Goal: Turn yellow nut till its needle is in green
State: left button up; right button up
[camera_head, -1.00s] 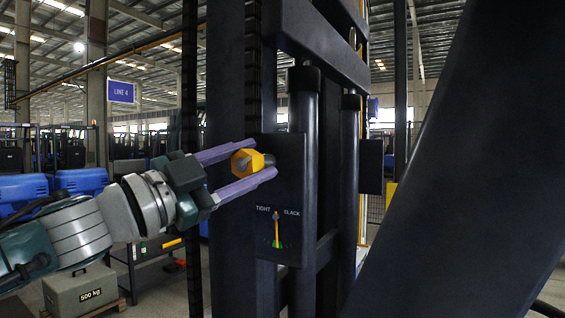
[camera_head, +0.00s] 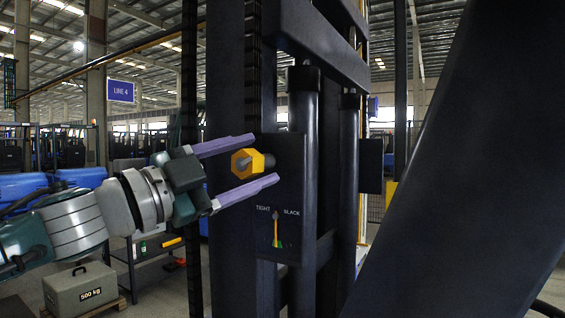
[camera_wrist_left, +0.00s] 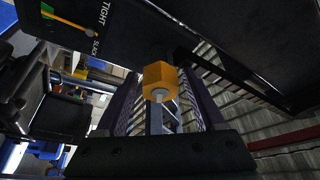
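The yellow nut (camera_head: 242,164), a hexagon on a short dark stub, faces left from a dark panel (camera_head: 288,180). My left gripper (camera_head: 265,160) is open around it, one purple finger above and one below, with visible gaps. The left wrist view shows the nut (camera_wrist_left: 160,80) between the spread fingers (camera_wrist_left: 158,100), clear of both. Below the nut, the gauge (camera_head: 277,232) lies between the words TIGHT and SLACK. Its thin needle hangs about straight down over a small coloured band with green in it. The exact colour under the tip is too small to tell. My right gripper is out of view.
Dark upright columns (camera_head: 303,120) stand right beside the panel. A grey 500 kg weight box (camera_head: 84,288) sits on a pallet at the lower left. Blue containers (camera_head: 80,177) stand behind my left arm. Free air lies left of the nut.

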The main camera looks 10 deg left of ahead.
pick_arm(q)
jog(key=shift+o, duration=0.7)
jog(key=shift+s+a, duration=0.2)
jog(key=v, duration=0.9)
jog(key=shift+s+p, duration=0.2)
jog(key=shift+p, duration=0.2)
jog(key=shift+f, duration=0.1)
